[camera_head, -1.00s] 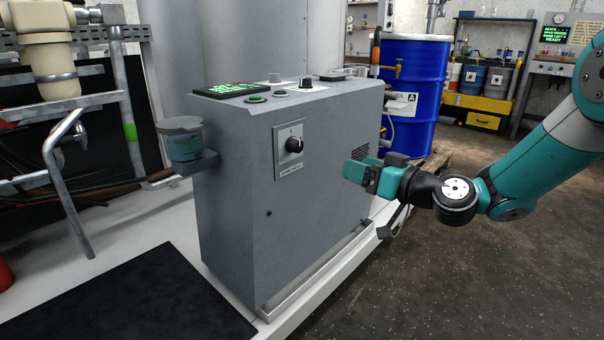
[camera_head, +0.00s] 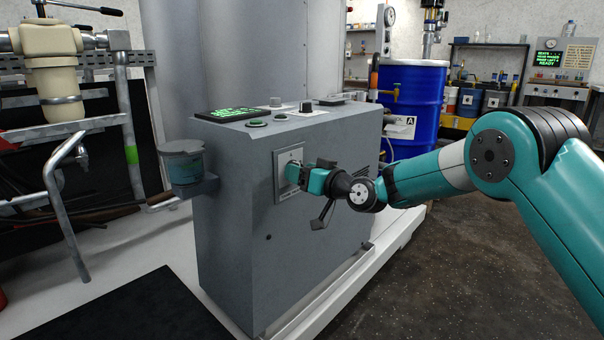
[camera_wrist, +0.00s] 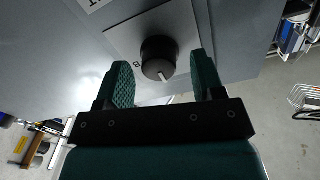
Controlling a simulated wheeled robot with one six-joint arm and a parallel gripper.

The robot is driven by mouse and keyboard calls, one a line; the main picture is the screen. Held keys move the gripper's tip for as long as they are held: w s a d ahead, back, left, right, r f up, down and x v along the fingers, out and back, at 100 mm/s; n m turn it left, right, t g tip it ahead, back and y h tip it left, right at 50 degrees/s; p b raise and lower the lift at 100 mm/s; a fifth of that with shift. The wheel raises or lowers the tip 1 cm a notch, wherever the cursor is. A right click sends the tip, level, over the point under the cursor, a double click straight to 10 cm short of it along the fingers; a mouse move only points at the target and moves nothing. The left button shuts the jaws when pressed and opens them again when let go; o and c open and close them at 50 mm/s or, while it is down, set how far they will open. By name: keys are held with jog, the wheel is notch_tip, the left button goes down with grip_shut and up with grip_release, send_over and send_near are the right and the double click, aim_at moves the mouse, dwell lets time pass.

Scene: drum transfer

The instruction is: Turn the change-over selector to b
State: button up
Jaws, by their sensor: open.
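The change-over selector is a black round knob (camera_wrist: 158,52) on a light square plate (camera_head: 289,155) on the front of the grey cabinet. In the wrist view its white pointer mark points toward the bottom of the picture, and a small letter, seemingly B, is printed on the plate to its left. My gripper (camera_wrist: 160,66) is open, with one green finger on each side of the knob; whether either finger touches it I cannot tell. In the head view my gripper (camera_head: 293,172) is at the plate and hides the knob.
The grey cabinet (camera_head: 235,200) carries a green-lit display (camera_head: 232,114) and another black knob (camera_head: 306,107) on top. A cup-like container (camera_head: 182,165) sits on a bracket at its left. A blue drum (camera_head: 412,95) stands behind at right. The floor at right is clear.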

jog(key=shift+w+a, duration=0.25)
jog(key=shift+a, duration=0.05)
jog(key=c, duration=0.9)
jog(key=shift+m+p, duration=0.3)
jog(key=shift+p, duration=0.05)
jog(key=shift+m+g+p, duration=0.4)
jog(key=shift+m+p, duration=4.75)
jog(key=shift+m, duration=2.25)
